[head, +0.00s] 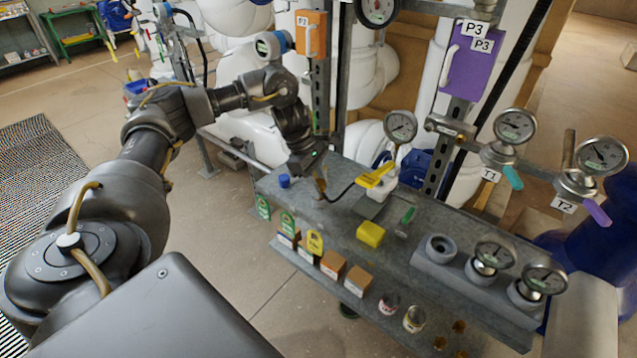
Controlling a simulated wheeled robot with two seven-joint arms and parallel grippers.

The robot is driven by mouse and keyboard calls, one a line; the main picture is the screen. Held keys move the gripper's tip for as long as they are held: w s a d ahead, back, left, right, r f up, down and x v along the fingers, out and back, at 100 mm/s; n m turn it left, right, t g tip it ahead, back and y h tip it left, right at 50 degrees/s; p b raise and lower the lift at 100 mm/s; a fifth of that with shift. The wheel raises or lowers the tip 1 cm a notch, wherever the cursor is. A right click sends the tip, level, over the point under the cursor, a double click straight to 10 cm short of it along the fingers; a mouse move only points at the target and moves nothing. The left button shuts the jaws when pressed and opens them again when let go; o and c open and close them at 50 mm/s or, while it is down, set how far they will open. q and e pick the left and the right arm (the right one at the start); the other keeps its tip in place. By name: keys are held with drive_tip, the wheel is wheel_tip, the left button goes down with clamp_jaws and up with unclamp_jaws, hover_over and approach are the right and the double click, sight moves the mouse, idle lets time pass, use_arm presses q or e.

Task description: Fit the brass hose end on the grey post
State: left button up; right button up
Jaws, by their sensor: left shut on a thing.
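My left gripper (320,186) reaches down over the back left part of the grey metal bench (335,222). It is shut on a small brass-coloured piece, which I take for the brass hose end (322,187); the fingers hide much of it. A thin black hose (342,194) runs from there to a yellow and white device (378,177) on the bench. I cannot make out for certain which thing is the grey post. My right gripper is not in view.
A small blue-topped piece (284,181) stands left of the gripper. A yellow block (370,234) and a green-handled tool (406,218) lie on the bench. A grey gauge rack (437,250) is at right. Tags and small boxes (332,263) line the front.

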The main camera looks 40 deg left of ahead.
use_arm(q)
drive_tip(key=o, duration=0.9)
drive_tip(key=shift+o, duration=0.2)
drive_tip(key=shift+a+r, duration=0.1)
drive_tip(key=shift+r, duration=0.15)
drive_tip(key=shift+b+v, duration=0.35)
drive_tip(key=shift+v, duration=0.8)
drive_tip(key=p+v, duration=0.2)
drive_tip(key=v, duration=0.6)
drive_tip(key=shift+f, duration=0.1)
